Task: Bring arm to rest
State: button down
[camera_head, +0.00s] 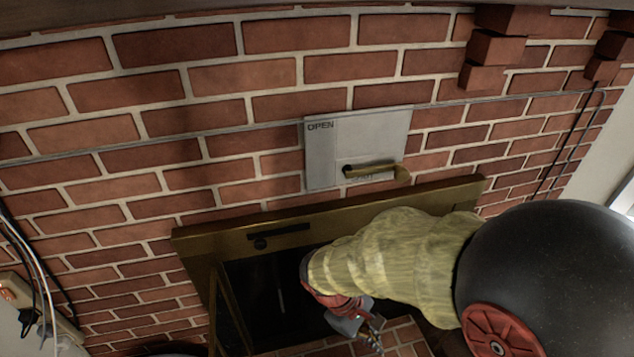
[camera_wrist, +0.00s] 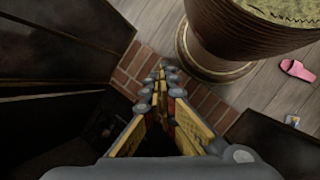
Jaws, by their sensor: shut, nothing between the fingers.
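My gripper (camera_head: 374,337) is low in the head view, in front of the dark fireplace opening and above a patch of brick hearth. My arm, in a yellow sleeve, reaches to it from the right and covers part of the fireplace. In the wrist view my gripper (camera_wrist: 161,70) has its fingers brought together at the tips, with nothing between them. The brass fireplace frame (camera_head: 330,210) runs along the wall behind my arm. Its left side has a framed panel (camera_head: 232,305) standing at an angle.
A metal plate (camera_head: 318,155) marked OPEN, with a brass handle (camera_head: 378,171), is on the brick wall. A large pot (camera_wrist: 222,35) stands beside the brick hearth edge (camera_wrist: 133,68) in the wrist view. A pink slipper (camera_wrist: 297,69) lies on the wooden floor. Cables hang at left.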

jog(key=s+d+r+m+t+y, duration=0.1)
jog(key=d+r+m+t, duration=0.1)
jog(key=r, duration=0.6)
jog(key=s+d+r+m+t+y+p, duration=0.1)
jog(key=r+m, duration=0.3)
jog(key=r, duration=0.4)
jog(key=s+d+r+m+t+y, duration=0.1)
jog(key=d+r+m+t+y, duration=0.2)
jog(key=r, duration=0.5)
jog(key=shift+s+m+t+p, duration=0.3)
jog(key=shift+m+t+p, duration=0.1)
jog(key=shift+m+t, duration=0.1)
